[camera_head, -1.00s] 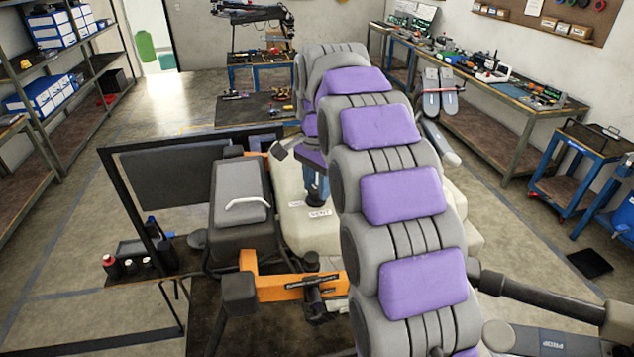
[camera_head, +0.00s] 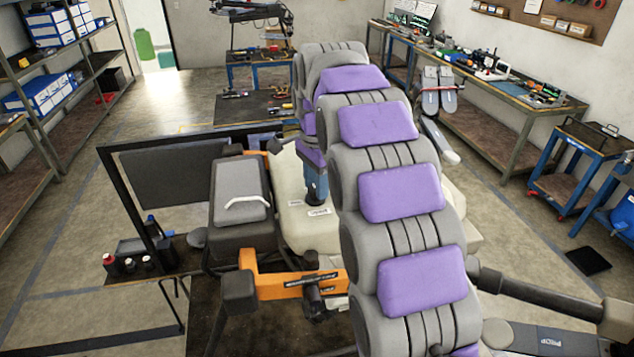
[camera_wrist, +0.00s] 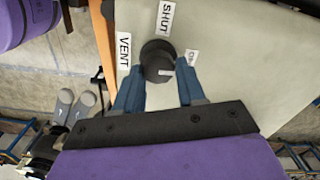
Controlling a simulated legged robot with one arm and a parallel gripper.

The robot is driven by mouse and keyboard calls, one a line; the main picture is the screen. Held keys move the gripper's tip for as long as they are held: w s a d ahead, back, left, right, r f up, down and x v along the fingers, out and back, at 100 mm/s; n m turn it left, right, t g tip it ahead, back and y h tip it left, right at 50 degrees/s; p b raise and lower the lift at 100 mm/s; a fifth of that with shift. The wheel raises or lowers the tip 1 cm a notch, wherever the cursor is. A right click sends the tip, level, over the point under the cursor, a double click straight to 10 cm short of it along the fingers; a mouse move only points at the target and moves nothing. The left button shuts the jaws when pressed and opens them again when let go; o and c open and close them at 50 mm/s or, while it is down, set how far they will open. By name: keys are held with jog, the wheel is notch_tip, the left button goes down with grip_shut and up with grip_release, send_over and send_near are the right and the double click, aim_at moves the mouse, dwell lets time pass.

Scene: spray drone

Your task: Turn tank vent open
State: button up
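The tank (camera_head: 310,235) is a cream body behind the orange frame in the head view; its pale top (camera_wrist: 250,60) fills much of the wrist view. A dark round vent knob (camera_wrist: 156,55) stands on it, with a small white mark on its lower right edge. A VENT label (camera_wrist: 124,50) is left of the knob, a SHUT label (camera_wrist: 164,18) above it. A third label (camera_wrist: 191,57), partly hidden, is at the right. My gripper (camera_wrist: 160,76) has its blue fingers apart, one on each side of the knob's near edge. Contact cannot be told. It also shows in the head view (camera_head: 316,187).
An orange frame bar (camera_head: 295,285) and a grey box with a white handle (camera_head: 240,190) stand near the tank. A dark panel (camera_head: 170,175) is at the left. A workbench (camera_head: 500,90) runs along the right wall.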

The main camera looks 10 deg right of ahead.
jog(key=o, duration=0.4)
jog(key=shift+a, duration=0.15)
jog(key=shift+r, duration=0.1)
jog(key=shift+r, duration=0.85)
notch_tip(320, 180, up, 15)
jog(key=p, duration=1.1)
jog(key=shift+r, duration=0.2)
jog(key=s+f+n+g+b, duration=0.1)
jog(key=s+f+n+b, duration=1.3)
jog(key=s+f+b, duration=1.3)
jog(key=s+f, duration=1.3)
jog(key=f, duration=0.2)
jog(key=shift+f+g, duration=0.15)
jog(key=shift+g, duration=0.25)
